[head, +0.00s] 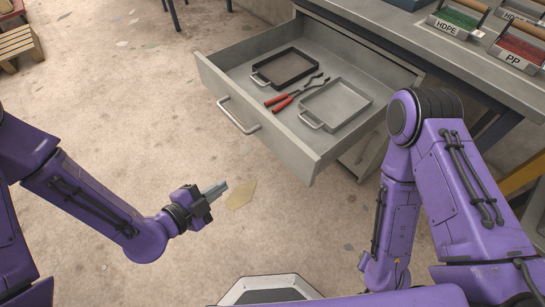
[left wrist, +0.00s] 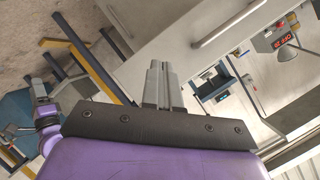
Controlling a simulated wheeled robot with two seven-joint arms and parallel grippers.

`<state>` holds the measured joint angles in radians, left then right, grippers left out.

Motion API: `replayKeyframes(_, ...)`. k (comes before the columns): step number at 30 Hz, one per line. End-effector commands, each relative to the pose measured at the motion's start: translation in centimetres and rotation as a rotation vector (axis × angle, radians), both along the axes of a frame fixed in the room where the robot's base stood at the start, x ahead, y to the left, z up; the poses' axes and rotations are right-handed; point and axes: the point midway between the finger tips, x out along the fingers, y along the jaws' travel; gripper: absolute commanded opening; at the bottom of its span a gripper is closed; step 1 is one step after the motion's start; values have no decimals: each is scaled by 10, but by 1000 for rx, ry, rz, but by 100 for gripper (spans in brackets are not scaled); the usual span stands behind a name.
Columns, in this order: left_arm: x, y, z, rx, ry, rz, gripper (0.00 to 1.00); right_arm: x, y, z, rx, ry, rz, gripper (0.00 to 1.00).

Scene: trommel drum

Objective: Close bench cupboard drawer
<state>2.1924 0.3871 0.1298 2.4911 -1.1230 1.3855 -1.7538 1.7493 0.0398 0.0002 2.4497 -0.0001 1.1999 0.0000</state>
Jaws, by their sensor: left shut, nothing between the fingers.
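The grey bench cupboard drawer (head: 305,135) is pulled far out from under the bench in the head view. A bar handle (head: 238,117) is on its front panel, and the front also shows in the left wrist view (left wrist: 185,45). Inside lie a dark tray (head: 285,69), red-handled pliers (head: 290,98) and a light grey tray (head: 335,105). My left gripper (head: 217,189) is shut and empty, in front of the drawer and apart from its front panel. It shows in the left wrist view (left wrist: 157,70) too. My right arm stands right of the drawer; its gripper is out of sight.
The bench top (head: 390,22) holds an HDPE bin (head: 449,22) and a PP bin (head: 517,50). Flat scraps, such as a yellowish one (head: 241,194), lie on the floor. The floor left of the drawer is mostly clear.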

Motion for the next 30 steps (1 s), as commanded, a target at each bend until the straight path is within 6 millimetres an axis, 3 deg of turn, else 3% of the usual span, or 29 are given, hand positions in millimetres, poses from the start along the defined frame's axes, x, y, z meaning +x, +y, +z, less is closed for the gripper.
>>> replayKeyframes(1, 6, -12, 7, 44, -184, -100, 0, 0, 0, -23, 0, 0, 0, 51)
replayKeyframes(3, 6, -26, 30, 111, -418, -214, 0, 0, 0, -32, 0, 0, 0, 51)
replayKeyframes(6, 3, -36, 53, 175, -642, -301, 0, 0, 0, -38, 0, 0, 0, 51)
replayKeyframes(9, 2, -43, 62, 205, -740, -333, 0, 0, 0, -42, 0, 0, 0, 51)
replayKeyframes(14, 14, -61, 58, 211, -756, -341, 0, 0, 0, -64, 0, -1, -1, 51)
replayKeyframes(22, 30, -83, 54, 211, -753, -338, 0, 0, 0, -126, 0, 0, 0, 51)
replayKeyframes(24, 40, -97, 64, 211, -747, -340, 0, 0, 0, -112, 0, 0, 0, 51)
replayKeyframes(30, 65, -131, 64, 208, -743, -337, 0, 0, 0, -112, -1, -1, 0, 51)
